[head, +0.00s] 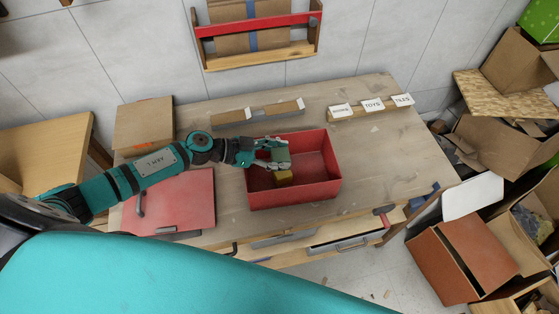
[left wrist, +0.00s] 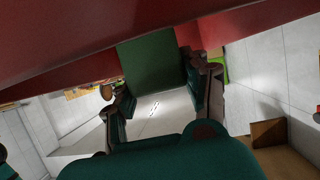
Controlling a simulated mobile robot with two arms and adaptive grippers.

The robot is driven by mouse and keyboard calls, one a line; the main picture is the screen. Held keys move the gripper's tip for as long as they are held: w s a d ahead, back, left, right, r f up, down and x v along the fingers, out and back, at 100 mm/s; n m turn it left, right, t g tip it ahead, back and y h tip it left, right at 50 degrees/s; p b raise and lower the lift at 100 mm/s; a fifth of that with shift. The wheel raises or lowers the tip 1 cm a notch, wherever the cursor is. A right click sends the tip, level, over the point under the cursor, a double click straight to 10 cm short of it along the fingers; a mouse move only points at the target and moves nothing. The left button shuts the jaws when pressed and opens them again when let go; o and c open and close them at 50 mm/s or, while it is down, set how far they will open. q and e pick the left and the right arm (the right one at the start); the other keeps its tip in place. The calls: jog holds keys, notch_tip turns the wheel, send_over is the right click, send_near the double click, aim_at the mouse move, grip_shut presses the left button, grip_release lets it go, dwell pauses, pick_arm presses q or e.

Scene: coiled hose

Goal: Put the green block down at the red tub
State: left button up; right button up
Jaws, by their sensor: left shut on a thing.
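The red tub (head: 318,190) stands open on the workbench, right of its middle. My left gripper (head: 281,158) reaches in from the left, over the tub's left part, and is shut on the green block (head: 277,154). In the left wrist view the green block (left wrist: 148,62) sits between the two fingers (left wrist: 163,95), with the red tub's wall (left wrist: 70,45) close behind it. A yellow-brown block (head: 284,178) lies in the tub just below the gripper. I cannot tell whether the green block touches the tub floor. My right gripper is not in view.
A red panel with a handle (head: 175,203) lies left of the tub. A cardboard box (head: 144,124) stands at the back left. Label cards (head: 372,105) stand on a wooden strip at the back right. Drawers (head: 345,241) stick out at the front. The bench right of the tub is clear.

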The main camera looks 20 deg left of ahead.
pick_arm(q)
notch_tip(320, 180, down, 3)
jog(key=shift+r, duration=0.1)
